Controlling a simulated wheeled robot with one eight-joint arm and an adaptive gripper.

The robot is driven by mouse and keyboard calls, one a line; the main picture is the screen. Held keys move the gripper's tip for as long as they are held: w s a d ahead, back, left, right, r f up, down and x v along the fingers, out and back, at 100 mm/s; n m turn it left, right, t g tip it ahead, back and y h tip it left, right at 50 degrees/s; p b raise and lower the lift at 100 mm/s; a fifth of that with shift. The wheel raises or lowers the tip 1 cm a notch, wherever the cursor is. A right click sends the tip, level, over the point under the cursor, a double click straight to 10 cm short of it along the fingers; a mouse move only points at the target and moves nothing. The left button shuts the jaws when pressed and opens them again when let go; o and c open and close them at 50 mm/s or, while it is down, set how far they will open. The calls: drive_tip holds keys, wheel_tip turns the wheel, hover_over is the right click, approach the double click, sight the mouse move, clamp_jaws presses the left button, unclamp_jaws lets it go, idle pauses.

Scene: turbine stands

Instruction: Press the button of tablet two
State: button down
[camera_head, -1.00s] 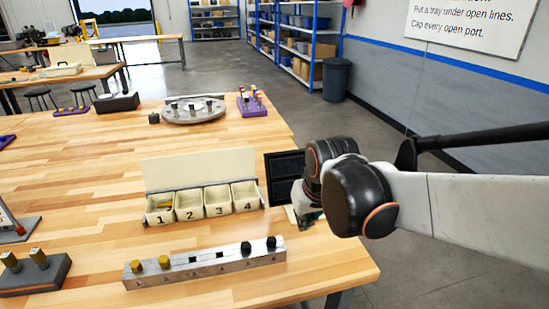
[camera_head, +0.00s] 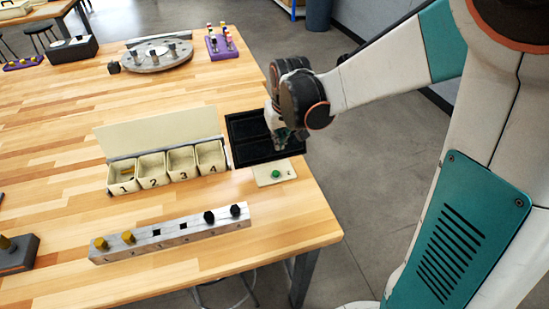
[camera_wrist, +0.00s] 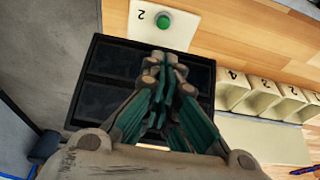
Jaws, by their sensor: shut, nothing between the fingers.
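Tablet two is a small cream plate (camera_head: 262,178) with a green button (camera_head: 276,174), lying on the wooden table near its right edge. In the wrist view the plate (camera_wrist: 143,14) bears the number 2 beside its green button (camera_wrist: 163,21), at the top of the picture. My gripper (camera_wrist: 165,62) is shut and empty, over the black tray (camera_wrist: 95,97), with its fingertips apart from the button in the picture. In the head view my gripper (camera_head: 281,140) is above the tray's right part, just behind the button, and partly hidden by my wrist.
Numbered bins (camera_head: 168,167) stand left of the black tray (camera_head: 246,121). A metal bar (camera_head: 172,235) with yellow and black pegs lies in front. A round grey fixture (camera_head: 150,62) and a purple peg stand (camera_head: 216,48) are farther back. Bare table surrounds the plate's front.

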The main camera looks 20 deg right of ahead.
drive_tip(key=b, duration=0.4)
hover_over(275, 171)
wheel_tip(275, 171, down, 12)
drive_tip(key=shift+f, duration=0.8)
drive_tip(key=shift+s+f+b, duration=0.2)
drive_tip(key=shift+f+b, duration=0.6)
drive_tip(key=shift+f, duration=0.15)
wheel_tip(275, 171, up, 5)
drive_tip(key=p, duration=0.3)
drive_tip(key=shift+w+f, duration=0.1)
drive_tip(key=p+v, duration=0.2)
drive_tip(key=v, duration=0.7)
drive_tip(key=shift+r, duration=0.25)
